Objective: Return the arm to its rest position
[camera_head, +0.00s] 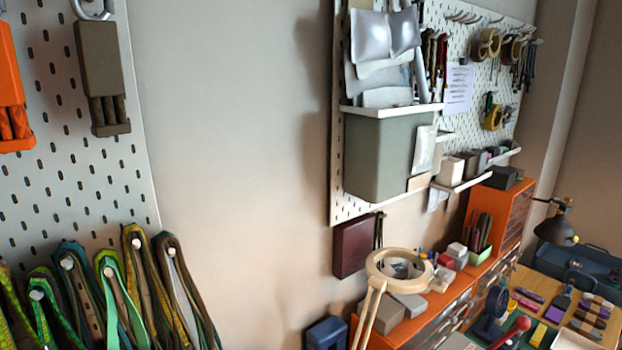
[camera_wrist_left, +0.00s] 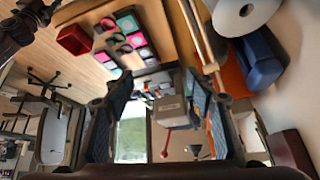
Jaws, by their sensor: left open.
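My left gripper (camera_wrist_left: 152,88) shows in the left wrist view. Its two dark fingers stand wide apart, one on each side of the picture's middle, and nothing is held between them. Neither arm nor gripper shows in the head view. Bundles of green, yellow and brown cords (camera_head: 110,295) hang from pegs on a white pegboard (camera_head: 60,190) at the left of the head view. My right gripper is in neither view.
A second pegboard (camera_head: 334,190) with tools and a grey-green bin (camera_head: 375,160) is on the wall. Below it are an orange cabinet (camera_head: 495,215), a ring lamp (camera_head: 399,264) and a cluttered bench. A red box (camera_wrist_left: 73,39) and blue object (camera_wrist_left: 262,62) show in the wrist view.

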